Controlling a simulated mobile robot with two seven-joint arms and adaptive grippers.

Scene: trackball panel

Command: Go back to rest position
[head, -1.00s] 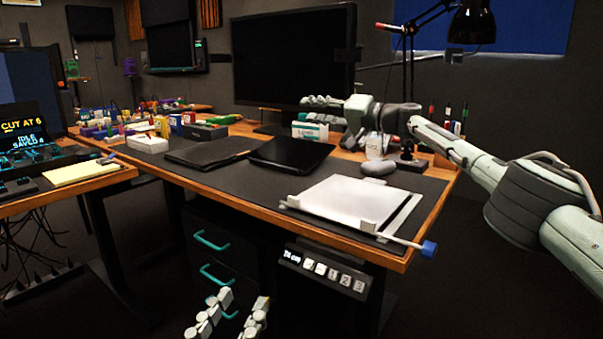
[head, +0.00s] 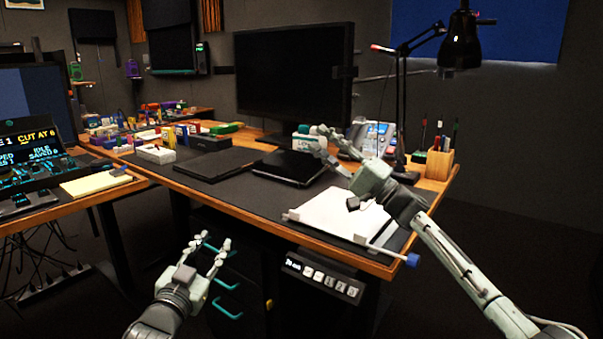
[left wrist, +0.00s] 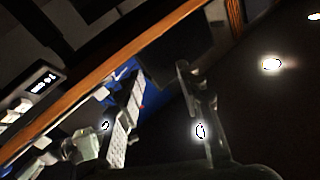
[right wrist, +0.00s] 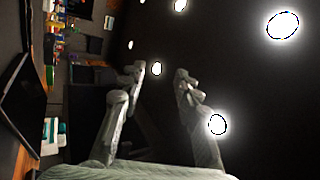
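My left gripper (head: 215,240) is in front of the desk, beside the teal drawer handles, with its fingers apart and nothing between them. The left wrist view also shows its two fingers (left wrist: 160,75) spread. My right gripper (head: 314,140) is raised over the right part of the desk, in front of the monitor. The right wrist view shows its two fingers (right wrist: 158,72) apart and empty. My right forearm crosses in front of the white tray (head: 325,212) and hides part of the desk behind it.
A black tablet-like panel (head: 290,167), a monitor (head: 295,85), a lamp (head: 460,45), a phone (head: 381,132) and a wooden pen holder (head: 438,165) are on or above the desk. A blue-ended rod (head: 412,260) sticks out at the front right. Floor space at right is clear.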

